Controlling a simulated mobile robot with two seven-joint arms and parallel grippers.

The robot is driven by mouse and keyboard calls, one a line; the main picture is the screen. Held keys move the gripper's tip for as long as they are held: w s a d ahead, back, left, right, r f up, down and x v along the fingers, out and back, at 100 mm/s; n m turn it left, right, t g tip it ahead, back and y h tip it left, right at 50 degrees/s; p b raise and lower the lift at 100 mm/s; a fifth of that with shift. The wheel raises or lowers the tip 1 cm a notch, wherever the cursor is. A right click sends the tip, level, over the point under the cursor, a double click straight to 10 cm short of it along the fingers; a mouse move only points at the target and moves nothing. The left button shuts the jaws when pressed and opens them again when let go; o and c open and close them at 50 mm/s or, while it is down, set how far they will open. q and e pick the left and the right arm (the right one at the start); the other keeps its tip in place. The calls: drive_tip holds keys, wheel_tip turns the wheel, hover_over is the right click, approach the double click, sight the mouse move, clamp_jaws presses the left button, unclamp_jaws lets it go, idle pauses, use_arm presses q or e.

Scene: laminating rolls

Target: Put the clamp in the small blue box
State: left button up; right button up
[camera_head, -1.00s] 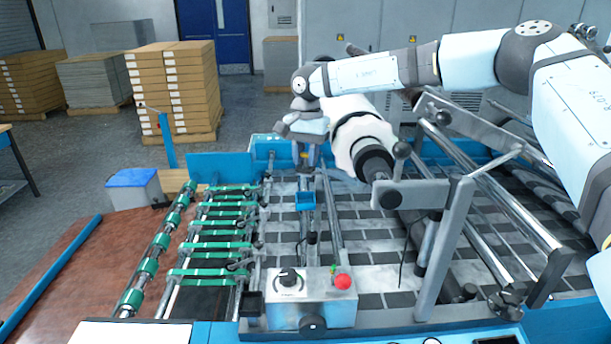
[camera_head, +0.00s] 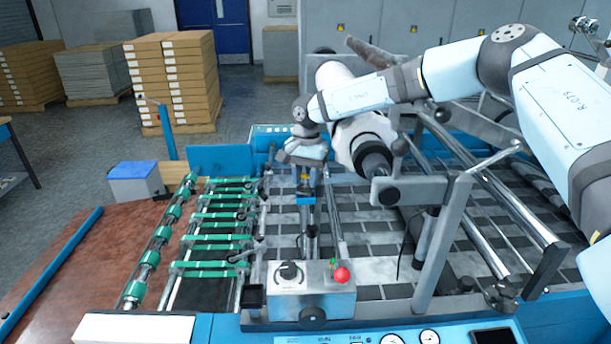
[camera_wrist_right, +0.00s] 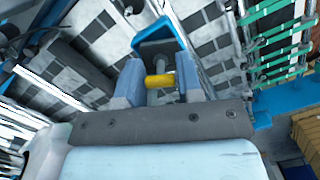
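A small blue piece with a dark middle, which looks like the clamp (camera_head: 306,198), stands over the checkered bed of the machine. It shows as a blue frame in the right wrist view (camera_wrist_right: 158,28). My right gripper (camera_head: 305,184) points down just above it. The blue frame lies at and beyond the fingertips; contact is unclear. The small blue box (camera_head: 135,171) with pale sides stands left of the machine. My left gripper is out of view.
A control box with a red button (camera_head: 341,275) stands in front of the gripper. A large white roll (camera_head: 345,130) and metal rails (camera_head: 490,200) lie to the right. Green-banded rollers (camera_head: 215,240) lie to the left. Stacked cartons (camera_head: 185,85) stand behind on the floor.

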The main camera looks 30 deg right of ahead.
drive_tip(key=shift+o, duration=1.3)
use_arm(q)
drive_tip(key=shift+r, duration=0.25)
use_arm(e)
drive_tip(key=shift+r, duration=0.1)
drive_tip(key=shift+r, duration=0.25)
drive_tip(key=shift+w+d+r, duration=0.1)
drive_tip(key=shift+r, duration=0.2)
use_arm(q)
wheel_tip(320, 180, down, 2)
drive_tip(key=b, duration=0.2)
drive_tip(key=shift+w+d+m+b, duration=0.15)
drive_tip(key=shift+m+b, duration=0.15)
drive_tip(key=shift+b, duration=0.1)
use_arm(e)
wheel_tip(320, 180, up, 11)
drive_tip(key=shift+w+d, duration=0.4)
drive_tip(key=shift+d, duration=0.05)
